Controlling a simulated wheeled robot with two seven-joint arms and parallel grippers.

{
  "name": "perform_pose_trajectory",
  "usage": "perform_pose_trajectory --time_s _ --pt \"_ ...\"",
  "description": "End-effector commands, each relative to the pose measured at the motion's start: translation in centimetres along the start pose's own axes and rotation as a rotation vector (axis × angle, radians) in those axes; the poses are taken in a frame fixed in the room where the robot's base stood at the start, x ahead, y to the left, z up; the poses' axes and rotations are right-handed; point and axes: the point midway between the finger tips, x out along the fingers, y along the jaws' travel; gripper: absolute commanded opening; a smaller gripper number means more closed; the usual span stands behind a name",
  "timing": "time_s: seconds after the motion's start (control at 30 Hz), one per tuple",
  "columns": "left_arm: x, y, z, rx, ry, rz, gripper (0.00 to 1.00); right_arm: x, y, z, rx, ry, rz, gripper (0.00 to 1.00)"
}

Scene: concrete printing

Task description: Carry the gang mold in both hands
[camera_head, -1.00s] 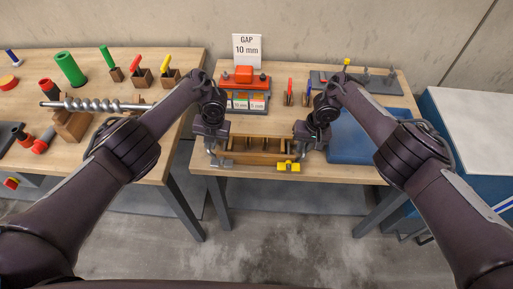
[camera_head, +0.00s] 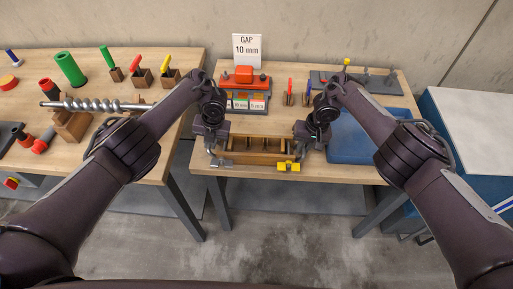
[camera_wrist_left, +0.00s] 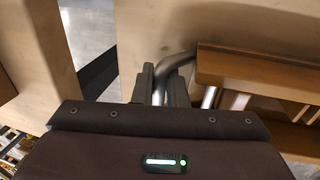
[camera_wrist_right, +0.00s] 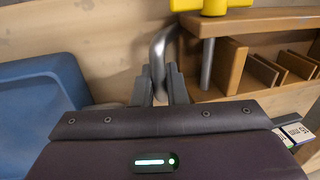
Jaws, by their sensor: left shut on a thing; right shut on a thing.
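The gang mold (camera_head: 258,158) is a brown wooden box with several compartments, near the front edge of the right-hand table in the head view. It also shows in the left wrist view (camera_wrist_left: 255,70) and the right wrist view (camera_wrist_right: 232,68). My left gripper (camera_head: 212,150) is shut on the metal handle at its left end; that bent handle (camera_wrist_left: 176,62) runs between the fingers. My right gripper (camera_head: 303,148) is shut on the handle (camera_wrist_right: 158,50) at its right end. A yellow clamp (camera_head: 288,166) sits at the mold's front right. Whether the mold touches the tabletop I cannot tell.
Behind the mold stands an orange-and-grey device (camera_head: 244,88) with labelled blocks, below a "GAP 10 mm" sign (camera_head: 247,50). A blue tray (camera_head: 357,140) lies right of the mold. A second table (camera_head: 105,75) at left holds tools and an auger (camera_head: 95,104).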

Motion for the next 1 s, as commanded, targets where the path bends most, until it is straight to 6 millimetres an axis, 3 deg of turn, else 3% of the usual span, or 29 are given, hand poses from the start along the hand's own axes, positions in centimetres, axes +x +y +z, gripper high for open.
perform_pose_trajectory --time_s 0.27,0.73,1.0 --pt "-0.8 0.1 0.2 -0.001 -0.004 0.0 0.0 -0.7 -0.2 -0.1 -0.001 0.002 -0.001 0.0" --pt "-4.6 1.0 0.1 -0.002 -0.004 0.0 0.0 -4.6 -0.9 -0.1 -0.001 0.001 -0.001 0.0" --pt "-5.1 1.1 0.1 -0.002 -0.003 0.0 0.0 -5.1 -1.0 0.0 -0.001 0.001 -0.001 0.0"
